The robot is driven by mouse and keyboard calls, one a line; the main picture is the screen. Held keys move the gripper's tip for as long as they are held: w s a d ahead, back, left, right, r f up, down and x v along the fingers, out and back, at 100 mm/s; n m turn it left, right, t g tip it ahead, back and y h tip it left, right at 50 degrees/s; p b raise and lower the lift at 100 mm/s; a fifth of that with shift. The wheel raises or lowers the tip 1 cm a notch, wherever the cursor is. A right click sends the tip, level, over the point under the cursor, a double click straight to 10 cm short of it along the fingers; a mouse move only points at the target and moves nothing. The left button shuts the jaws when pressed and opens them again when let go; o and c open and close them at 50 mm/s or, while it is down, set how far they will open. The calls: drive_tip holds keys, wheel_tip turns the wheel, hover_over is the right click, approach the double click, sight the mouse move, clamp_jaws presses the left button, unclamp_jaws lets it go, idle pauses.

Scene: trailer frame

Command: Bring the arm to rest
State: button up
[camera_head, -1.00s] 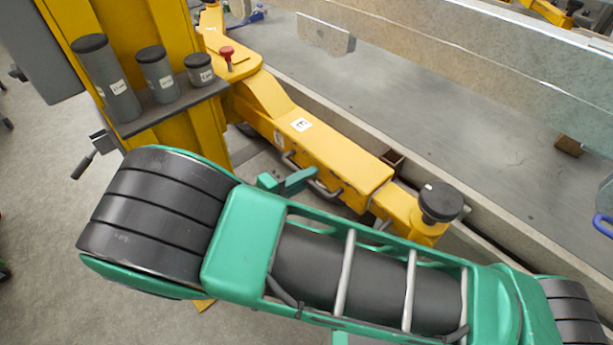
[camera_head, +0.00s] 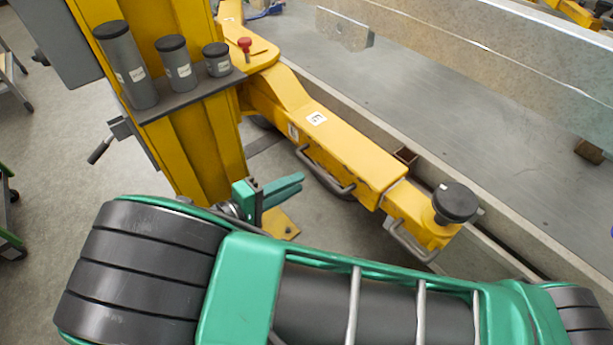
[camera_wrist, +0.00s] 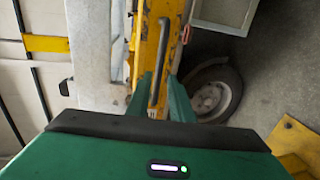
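My arm, green with black bands, fills the bottom of the head view. My gripper (camera_head: 298,184) shows beyond it as two green fingers pointing right, near the yellow lift arm (camera_head: 345,150). In the wrist view my gripper (camera_wrist: 160,84) has its two fingers a little apart with nothing held between them. A grey handle (camera_wrist: 160,60) on the yellow lift arm shows in line with the gap, beyond the fingertips. In the head view the handle (camera_head: 325,172) is apart from the fingers.
A yellow lift post (camera_head: 195,150) carries a shelf (camera_head: 180,100) with three grey cylinders. A black round pad (camera_head: 455,202) tops the lift arm's end. A metal trailer beam (camera_head: 470,60) runs along the back. A wheel (camera_wrist: 212,92) shows in the wrist view. Open floor lies left.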

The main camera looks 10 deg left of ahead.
drive_tip(key=shift+v, duration=0.75)
